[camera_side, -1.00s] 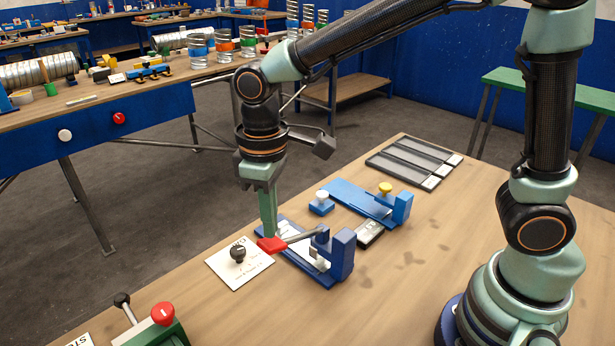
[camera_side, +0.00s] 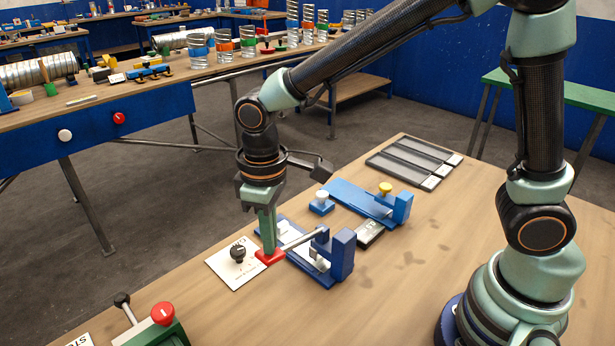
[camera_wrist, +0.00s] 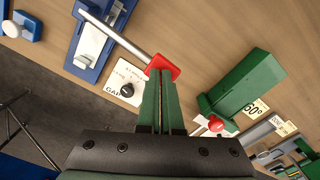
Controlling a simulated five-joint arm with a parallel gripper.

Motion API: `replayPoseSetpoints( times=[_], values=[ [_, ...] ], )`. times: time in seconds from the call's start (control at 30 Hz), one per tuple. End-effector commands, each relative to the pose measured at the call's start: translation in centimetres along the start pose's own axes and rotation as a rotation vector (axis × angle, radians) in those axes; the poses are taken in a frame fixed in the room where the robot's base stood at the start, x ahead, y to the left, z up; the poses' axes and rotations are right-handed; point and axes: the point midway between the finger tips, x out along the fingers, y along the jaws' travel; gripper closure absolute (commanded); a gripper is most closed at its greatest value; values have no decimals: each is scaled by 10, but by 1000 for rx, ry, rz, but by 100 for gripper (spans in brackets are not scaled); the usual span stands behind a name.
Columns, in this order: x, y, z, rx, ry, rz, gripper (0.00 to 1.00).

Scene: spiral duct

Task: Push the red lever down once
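The red lever end (camera_side: 270,256) is a flat red pad on a grey rod (camera_side: 303,239) that runs from a blue clamp-like fixture (camera_side: 341,254). My gripper (camera_side: 268,250) points straight down with its green fingertips on or just above the red pad. In the wrist view the red pad (camera_wrist: 162,66) lies right at the tips of my gripper (camera_wrist: 161,80). The two fingers look side by side, with only a thin line between them and nothing held. The rod slopes down from the fixture toward the pad. Exact contact is partly hidden by the fingers.
A white card with a black knob (camera_side: 237,254) lies just left of the pad. Behind is another blue fixture with a yellow knob (camera_side: 385,188). The table's right middle is clear.

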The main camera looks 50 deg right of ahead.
Motion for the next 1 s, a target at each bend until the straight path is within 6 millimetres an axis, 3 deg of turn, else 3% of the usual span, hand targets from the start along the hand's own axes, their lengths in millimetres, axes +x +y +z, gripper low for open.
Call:
replayPoseSetpoints(
  times=[0.63, 1.0],
  values=[
    [36, -2, 1, 1, -7, 0, 100],
    [41, -3, 1, 0, -7, 0, 100]
  ],
)
